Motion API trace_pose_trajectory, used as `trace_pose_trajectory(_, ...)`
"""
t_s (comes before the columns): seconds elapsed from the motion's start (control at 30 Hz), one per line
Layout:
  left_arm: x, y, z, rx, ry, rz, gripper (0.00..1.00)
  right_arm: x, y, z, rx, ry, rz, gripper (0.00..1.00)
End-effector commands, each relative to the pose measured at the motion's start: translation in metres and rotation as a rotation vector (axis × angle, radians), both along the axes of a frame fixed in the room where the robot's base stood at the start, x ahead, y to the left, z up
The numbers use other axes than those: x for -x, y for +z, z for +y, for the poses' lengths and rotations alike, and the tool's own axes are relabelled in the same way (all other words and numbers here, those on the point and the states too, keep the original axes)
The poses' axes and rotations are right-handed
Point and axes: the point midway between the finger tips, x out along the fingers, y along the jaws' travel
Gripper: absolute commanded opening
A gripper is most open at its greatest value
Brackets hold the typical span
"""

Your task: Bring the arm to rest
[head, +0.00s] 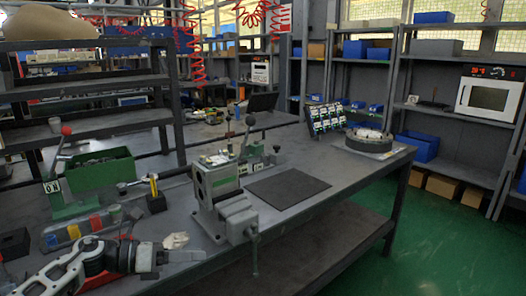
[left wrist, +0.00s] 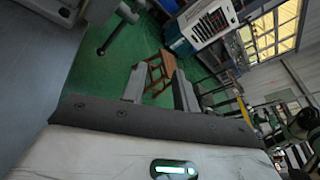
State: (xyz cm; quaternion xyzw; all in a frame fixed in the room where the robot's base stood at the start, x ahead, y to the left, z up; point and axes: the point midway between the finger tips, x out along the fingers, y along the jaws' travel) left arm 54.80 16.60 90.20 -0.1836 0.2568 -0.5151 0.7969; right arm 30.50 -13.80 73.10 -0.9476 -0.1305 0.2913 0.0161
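My left arm comes in from the lower left in the head view. My left gripper (head: 180,256) is in front of the workbench (head: 330,178), near its front edge and left of the grey vise (head: 236,218). In the left wrist view the gripper's two fingers (left wrist: 160,88) stand apart with nothing between them. The floor and a brown wooden stool (left wrist: 155,72) show beyond the gap. My right gripper is in neither view.
A clear tray with coloured blocks (head: 88,226) and a green press with a red-knobbed lever (head: 70,195) stand close behind my left arm. A dark mat (head: 288,188) lies bare right of the vise. A round fixture (head: 370,142) sits at the bench's far end.

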Motion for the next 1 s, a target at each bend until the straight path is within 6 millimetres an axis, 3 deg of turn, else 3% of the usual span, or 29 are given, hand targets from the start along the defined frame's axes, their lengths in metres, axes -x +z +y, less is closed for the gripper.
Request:
trace_pose_trajectory(0.03,0.015,-0.009,-0.027,0.165,0.055,0.102,0.30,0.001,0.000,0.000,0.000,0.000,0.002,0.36)
trace_pose_trajectory(0.1,0.030,-0.015,-0.051,0.394,0.159,0.261,0.30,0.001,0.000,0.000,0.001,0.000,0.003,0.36)
trace_pose_trajectory(0.2,0.050,-0.026,-0.064,0.713,0.329,0.533,0.30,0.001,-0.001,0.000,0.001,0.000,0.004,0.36)
trace_pose_trajectory(0.37,0.091,-0.068,-0.054,1.186,0.652,1.037,0.30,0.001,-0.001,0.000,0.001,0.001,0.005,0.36)
trace_pose_trajectory(0.5,0.146,-0.118,-0.036,1.530,0.955,1.470,0.30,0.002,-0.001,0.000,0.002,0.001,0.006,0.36)
trace_pose_trajectory(0.6,0.188,-0.146,-0.030,1.705,1.139,1.714,0.30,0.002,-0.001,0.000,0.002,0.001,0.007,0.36)
trace_pose_trajectory(0.73,0.228,-0.165,-0.027,1.838,1.295,1.911,0.30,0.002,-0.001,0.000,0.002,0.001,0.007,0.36)
trace_pose_trajectory(0.83,0.242,-0.170,-0.027,1.878,1.352,1.975,0.30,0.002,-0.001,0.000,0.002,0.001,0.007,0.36)
trace_pose_trajectory(1.0,0.244,-0.172,-0.027,1.884,1.364,1.991,0.30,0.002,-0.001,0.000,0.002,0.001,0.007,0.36)
